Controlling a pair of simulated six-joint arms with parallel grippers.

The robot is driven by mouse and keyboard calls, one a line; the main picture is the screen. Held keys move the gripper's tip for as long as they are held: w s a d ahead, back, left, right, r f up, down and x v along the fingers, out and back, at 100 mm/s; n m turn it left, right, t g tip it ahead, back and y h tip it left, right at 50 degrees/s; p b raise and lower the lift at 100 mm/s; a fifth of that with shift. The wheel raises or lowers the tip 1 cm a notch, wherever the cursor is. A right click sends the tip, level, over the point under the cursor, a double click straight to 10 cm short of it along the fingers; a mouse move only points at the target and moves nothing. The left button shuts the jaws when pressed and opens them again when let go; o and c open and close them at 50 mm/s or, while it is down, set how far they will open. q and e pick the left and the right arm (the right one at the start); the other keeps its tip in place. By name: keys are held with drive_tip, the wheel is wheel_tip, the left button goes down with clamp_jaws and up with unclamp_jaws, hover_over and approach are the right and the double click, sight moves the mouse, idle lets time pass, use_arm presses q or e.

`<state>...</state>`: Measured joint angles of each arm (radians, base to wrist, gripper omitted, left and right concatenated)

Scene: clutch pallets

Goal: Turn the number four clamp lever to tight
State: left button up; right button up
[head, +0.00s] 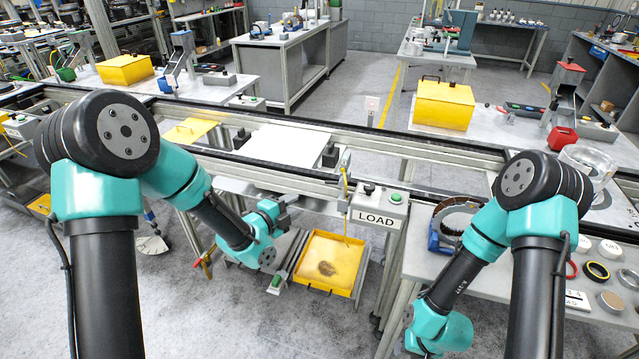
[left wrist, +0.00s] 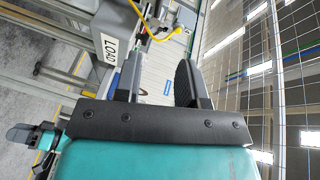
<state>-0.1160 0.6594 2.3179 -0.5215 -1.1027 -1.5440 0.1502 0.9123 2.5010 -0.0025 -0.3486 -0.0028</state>
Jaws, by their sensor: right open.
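I cannot make out a clamp lever marked four in either view. My left gripper (head: 287,203) is beside the conveyor's front edge, left of the LOAD box (head: 378,208). In the left wrist view its two fingers (left wrist: 158,85) stand apart with nothing seen between them. The LOAD label also shows there (left wrist: 112,48), left of the fingers. A thin yellow part (head: 346,184) hangs by the conveyor edge, and a yellow curved piece (left wrist: 165,32) shows beyond the fingers. My right arm reaches down at the lower right; its fingers are out of view.
The conveyor (head: 400,162) crosses in front of me, carrying a white plate (head: 282,143) and a yellow plate (head: 191,131). A yellow tray (head: 329,263) stands low below it.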

sight(331, 183)
use_arm(q)
drive_tip(key=shift+w+d+f, duration=0.1)
drive_tip(key=shift+d, duration=0.05)
drive_tip(key=x, duration=1.7)
drive_tip(key=shift+d, duration=0.1)
drive_tip(key=shift+c, duration=0.4)
clamp_jaws()
